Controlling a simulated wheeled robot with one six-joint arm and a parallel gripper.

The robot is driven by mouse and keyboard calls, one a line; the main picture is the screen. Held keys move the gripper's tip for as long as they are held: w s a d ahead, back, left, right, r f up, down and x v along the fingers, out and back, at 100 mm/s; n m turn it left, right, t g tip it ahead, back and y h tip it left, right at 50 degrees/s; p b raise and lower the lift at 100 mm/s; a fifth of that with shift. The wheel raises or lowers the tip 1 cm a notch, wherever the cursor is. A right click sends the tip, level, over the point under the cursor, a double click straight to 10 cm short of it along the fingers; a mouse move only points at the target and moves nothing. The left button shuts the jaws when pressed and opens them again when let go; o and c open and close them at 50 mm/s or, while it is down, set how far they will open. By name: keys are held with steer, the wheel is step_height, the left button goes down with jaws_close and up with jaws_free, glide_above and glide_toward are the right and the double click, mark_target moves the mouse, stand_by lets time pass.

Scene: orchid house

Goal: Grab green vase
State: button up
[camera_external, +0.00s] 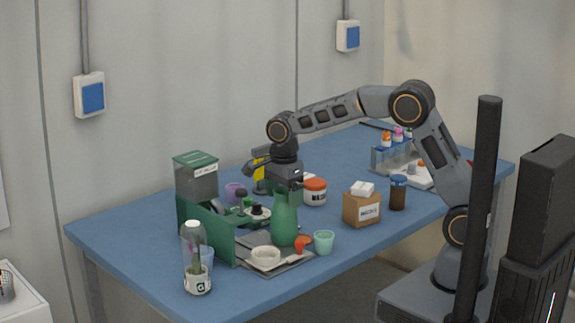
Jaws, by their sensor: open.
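The green vase (284,222) stands upright on the blue table, near its front edge and left of the middle. It is tall, with a rounded body and a narrower neck. My gripper (286,184) points down directly over the top of the vase, with its fingers at or very near the neck. The fingers are small and partly merge with the vase top, so I cannot tell whether they touch it. My gripper is open.
A green box organiser (221,231) stands left of the vase. A white bowl (265,257), a small mint cup (324,242) and an orange piece (303,242) lie close in front. A white jar with orange lid (315,192) and a cardboard box (361,208) stand right. The back table is clearer.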

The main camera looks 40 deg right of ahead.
steer(key=c, duration=1.5)
steer(key=shift+r, duration=0.1)
